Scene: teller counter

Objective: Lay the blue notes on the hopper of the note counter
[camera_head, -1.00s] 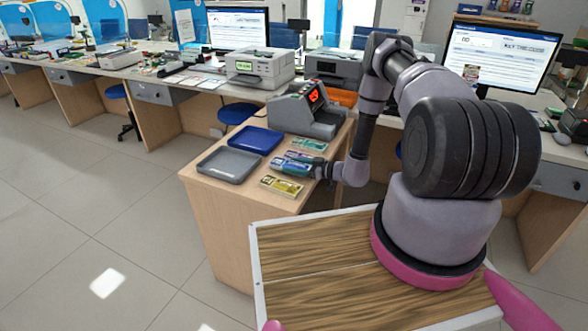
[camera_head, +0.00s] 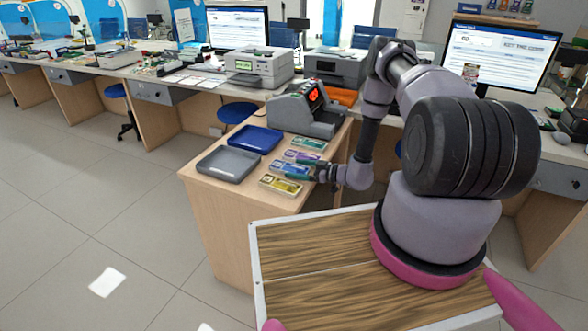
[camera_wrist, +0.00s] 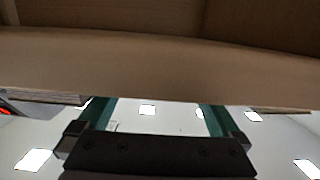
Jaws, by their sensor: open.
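The blue notes (camera_head: 288,168) lie flat on the wooden side counter, between the purple notes (camera_head: 299,155) and the yellow notes (camera_head: 281,185). My gripper (camera_head: 306,169) is open and low at their right end, its teal fingers spread. Whether the fingers touch the notes cannot be told. In the wrist view both fingers of my gripper (camera_wrist: 156,117) stand apart, with a blurred brown surface in front of them; no notes can be made out there. The note counter (camera_head: 306,112), grey with a red display, stands behind the notes; its hopper is hard to make out.
Green notes (camera_head: 309,144) lie behind the purple ones. A blue tray (camera_head: 254,139) and a grey tray (camera_head: 228,165) sit left of the notes. A printer (camera_head: 259,67) and a monitor (camera_head: 238,28) stand on the back desk.

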